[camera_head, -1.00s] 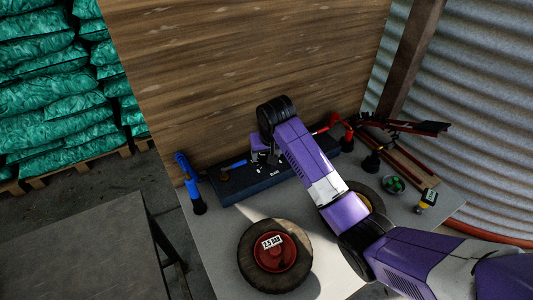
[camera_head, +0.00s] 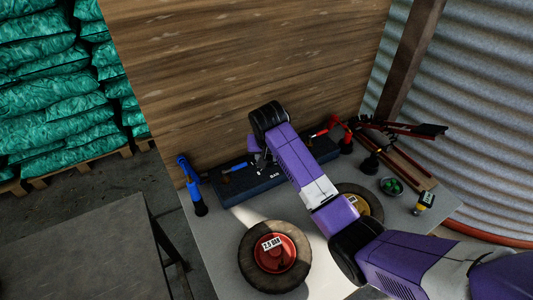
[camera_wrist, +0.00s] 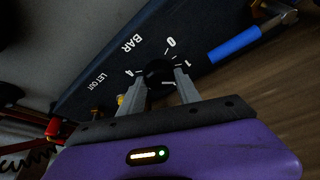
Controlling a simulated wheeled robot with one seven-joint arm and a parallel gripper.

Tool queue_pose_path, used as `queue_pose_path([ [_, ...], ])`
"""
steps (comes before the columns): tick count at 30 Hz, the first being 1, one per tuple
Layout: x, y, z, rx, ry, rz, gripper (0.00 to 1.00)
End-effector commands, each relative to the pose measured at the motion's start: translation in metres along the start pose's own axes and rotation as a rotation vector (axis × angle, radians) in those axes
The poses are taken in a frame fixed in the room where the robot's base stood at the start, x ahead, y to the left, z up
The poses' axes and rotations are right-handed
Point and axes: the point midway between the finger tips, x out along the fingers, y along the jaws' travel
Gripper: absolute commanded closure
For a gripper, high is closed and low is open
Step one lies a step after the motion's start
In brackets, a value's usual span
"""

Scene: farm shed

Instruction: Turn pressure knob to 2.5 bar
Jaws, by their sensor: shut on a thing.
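The pressure knob (camera_wrist: 159,71) is a small dark knob on the dark blue control box (camera_wrist: 95,72). In the wrist view my gripper (camera_wrist: 160,84) has one finger on each side of the knob and is shut on it. The marks 0, 1 and 4, with BAR and LET OUT, show around the knob. Other marks are hidden, and I cannot read the knob's pointer. In the head view the box (camera_head: 236,188) stands against the wooden board, and my wrist mostly hides the knob. A 2.5 BAR label (camera_head: 272,243) lies on a wheel with a red hub.
A blue-handled lever (camera_wrist: 235,45) lies beside the knob on the box. A blue pump (camera_head: 190,182) and a red one (camera_head: 343,130) stand at the ends.

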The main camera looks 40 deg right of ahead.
Motion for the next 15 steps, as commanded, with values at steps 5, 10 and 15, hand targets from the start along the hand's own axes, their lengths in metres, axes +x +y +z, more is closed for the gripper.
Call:
queue_pose_path([
  [5,-0.0035,-0.0034,-0.0012,0.143,0.000,0.059,1.00],
  [10,-0.0021,-0.0042,-0.0014,0.294,0.001,0.122,1.00],
  [15,-0.0007,-0.0052,-0.0019,0.444,0.002,0.183,1.00],
])
